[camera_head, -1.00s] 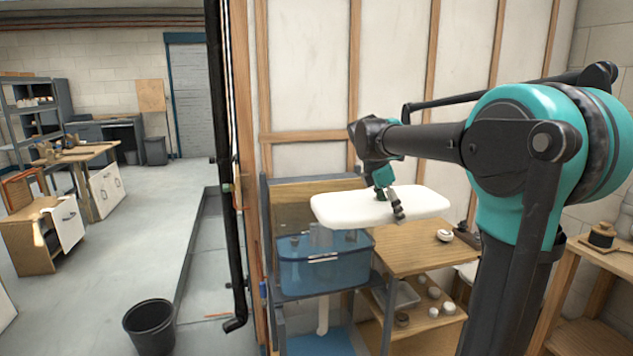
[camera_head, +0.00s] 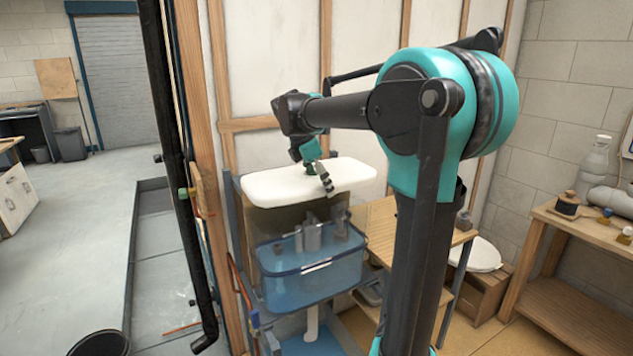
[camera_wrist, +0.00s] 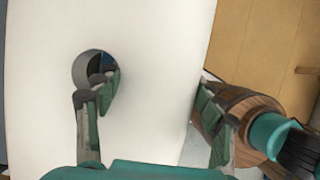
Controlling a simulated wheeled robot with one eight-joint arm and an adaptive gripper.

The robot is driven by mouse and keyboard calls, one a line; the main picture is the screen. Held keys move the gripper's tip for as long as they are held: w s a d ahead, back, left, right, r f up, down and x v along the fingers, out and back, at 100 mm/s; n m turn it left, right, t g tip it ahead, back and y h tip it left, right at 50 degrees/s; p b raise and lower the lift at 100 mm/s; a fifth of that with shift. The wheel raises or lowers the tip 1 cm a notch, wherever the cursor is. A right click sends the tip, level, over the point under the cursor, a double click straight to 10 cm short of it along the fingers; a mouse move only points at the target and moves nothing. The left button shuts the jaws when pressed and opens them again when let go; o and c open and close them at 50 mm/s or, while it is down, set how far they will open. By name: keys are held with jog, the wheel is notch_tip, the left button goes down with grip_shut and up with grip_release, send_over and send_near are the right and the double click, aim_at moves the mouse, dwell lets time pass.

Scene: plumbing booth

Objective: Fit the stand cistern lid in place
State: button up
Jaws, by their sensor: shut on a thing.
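The white cistern lid (camera_head: 275,187) is a flat, rounded slab, held roughly level above the stand cistern. The cistern (camera_head: 285,278) is a see-through blue open box on the stand, with grey fittings inside. A gap shows between lid and cistern in the head view. My gripper (camera_head: 318,174) is shut on the lid near its right part. In the wrist view the lid (camera_wrist: 150,45) has a round hole (camera_wrist: 88,70). One finger of my gripper (camera_wrist: 158,98) reaches to this hole, the other is at the lid's side edge. The fingertips' exact contact is partly hidden.
A wooden bench (camera_head: 383,228) stands right of the cistern. A black vertical pipe (camera_head: 168,130) and wooden wall studs are at its left. A white toilet seat (camera_head: 478,256) and another bench (camera_head: 600,240) are further right. A brown, round thing (camera_wrist: 228,106) shows beside the lid.

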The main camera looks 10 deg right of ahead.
aim_at(309, 183)
notch_tip(309, 183, down, 9)
dwell(1.0)
jog(key=shift+f, duration=0.15)
dwell(0.7)
jog(key=o, duration=2)
jog(key=shift+c, duration=0.2)
jog(key=v, duration=1.2)
jog(key=shift+d, duration=0.1)
jog(key=shift+s, duration=0.1)
